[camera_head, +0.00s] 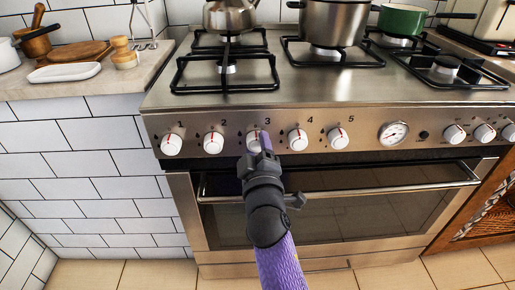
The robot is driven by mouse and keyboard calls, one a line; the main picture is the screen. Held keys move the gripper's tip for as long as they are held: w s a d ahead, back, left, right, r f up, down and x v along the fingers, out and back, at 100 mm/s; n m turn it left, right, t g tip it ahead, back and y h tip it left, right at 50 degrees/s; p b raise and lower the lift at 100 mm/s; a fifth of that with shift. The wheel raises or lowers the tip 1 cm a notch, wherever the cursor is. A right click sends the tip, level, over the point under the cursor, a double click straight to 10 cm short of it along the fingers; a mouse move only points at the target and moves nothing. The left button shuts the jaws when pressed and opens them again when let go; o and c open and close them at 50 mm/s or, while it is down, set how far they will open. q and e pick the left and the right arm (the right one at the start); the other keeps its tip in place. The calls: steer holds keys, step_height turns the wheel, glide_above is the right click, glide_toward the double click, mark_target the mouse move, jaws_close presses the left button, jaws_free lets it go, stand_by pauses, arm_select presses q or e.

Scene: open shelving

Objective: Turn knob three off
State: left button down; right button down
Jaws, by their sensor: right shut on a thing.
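Knob three (253,138) is a white knob with a red mark on the steel stove front, under the number 3. My right gripper (257,148) is at this knob and shut on it, covering its lower part. The fingers hide much of the knob, so its exact turn is hard to read. My left gripper is not in view.
Knob two (213,143) and knob four (298,139) sit close on either side. The oven handle (340,189) runs below the knobs. A kettle (229,15), a steel pot (333,22) and a green pan (402,19) stand on the stovetop.

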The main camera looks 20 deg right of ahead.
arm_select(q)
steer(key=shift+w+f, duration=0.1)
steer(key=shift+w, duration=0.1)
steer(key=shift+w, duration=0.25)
arm_select(e)
steer(key=shift+c, duration=0.5)
jaws_free()
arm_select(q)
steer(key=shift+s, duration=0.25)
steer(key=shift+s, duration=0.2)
